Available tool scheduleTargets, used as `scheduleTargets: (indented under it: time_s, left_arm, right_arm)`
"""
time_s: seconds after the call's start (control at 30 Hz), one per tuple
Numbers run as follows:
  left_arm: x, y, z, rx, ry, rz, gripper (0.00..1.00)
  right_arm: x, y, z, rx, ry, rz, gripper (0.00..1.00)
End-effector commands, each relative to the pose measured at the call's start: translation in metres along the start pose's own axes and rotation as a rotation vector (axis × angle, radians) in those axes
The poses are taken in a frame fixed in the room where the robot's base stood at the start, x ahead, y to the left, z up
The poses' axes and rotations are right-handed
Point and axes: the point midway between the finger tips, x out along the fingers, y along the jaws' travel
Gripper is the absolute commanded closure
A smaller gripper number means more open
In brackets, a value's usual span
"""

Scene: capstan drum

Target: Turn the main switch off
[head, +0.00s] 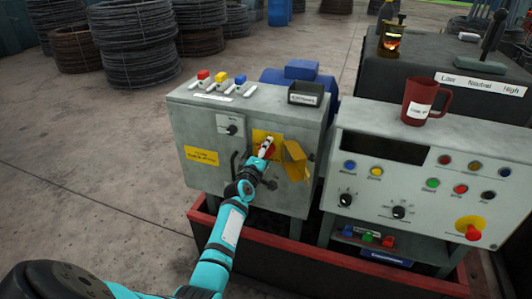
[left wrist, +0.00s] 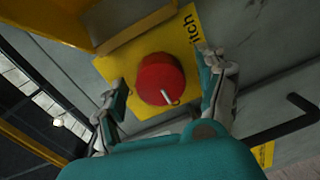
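The main switch is a red round knob (left wrist: 160,79) with a white mark, on a yellow plate (left wrist: 145,115) whose visible lettering ends in "itch". The plate is on the front of the left grey cabinet (head: 205,122). My left gripper (head: 266,146) is at this plate and covers most of the knob in the head view. In the left wrist view the left gripper (left wrist: 162,74) is open, one finger on each side of the knob, with gaps between fingers and knob. My right gripper is not in view.
A yellow cover (head: 295,160) stands out just right of the plate. A black handle (head: 234,165) is to its left. The right control console (head: 415,165) carries a dark red mug (head: 418,101). A red-rimmed tray (head: 290,247) surrounds the cabinet's base.

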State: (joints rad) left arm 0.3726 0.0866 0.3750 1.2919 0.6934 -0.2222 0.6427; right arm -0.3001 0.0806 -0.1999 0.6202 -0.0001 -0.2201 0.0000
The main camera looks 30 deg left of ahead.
Motion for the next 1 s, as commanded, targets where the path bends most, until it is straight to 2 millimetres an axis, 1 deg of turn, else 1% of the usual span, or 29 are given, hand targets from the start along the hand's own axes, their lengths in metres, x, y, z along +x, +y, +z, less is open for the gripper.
scheduleTargets:
  time_s: [0.2, 0.33, 0.47, 0.6, 0.8, 0.9, 1.0]
  left_arm:
    - [-0.001, 0.001, 0.0, 0.001, 0.001, 0.002, 0.27]
    - [-0.009, 0.001, 0.001, 0.0, 0.0, 0.003, 0.27]
    - [-0.032, -0.001, 0.0, 0.001, 0.001, 0.001, 0.27]
    - [-0.064, -0.001, 0.0, 0.0, 0.001, -0.001, 0.27]
    - [-0.101, -0.001, 0.0, 0.002, 0.001, -0.001, 0.27]
    - [-0.112, -0.001, 0.0, 0.001, 0.001, 0.0, 0.27]
    - [-0.118, 0.0, 0.0, 0.0, 0.0, 0.0, 0.27]
  right_arm:
    - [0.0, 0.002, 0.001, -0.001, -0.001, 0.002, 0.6]
    - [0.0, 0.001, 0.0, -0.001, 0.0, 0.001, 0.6]
    - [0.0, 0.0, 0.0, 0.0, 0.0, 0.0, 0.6]
    - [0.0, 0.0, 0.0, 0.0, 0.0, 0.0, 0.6]
    - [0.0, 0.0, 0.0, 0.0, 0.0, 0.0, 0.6]
    - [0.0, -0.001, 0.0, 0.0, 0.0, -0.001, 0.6]
    - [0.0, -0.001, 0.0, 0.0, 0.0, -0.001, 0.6]
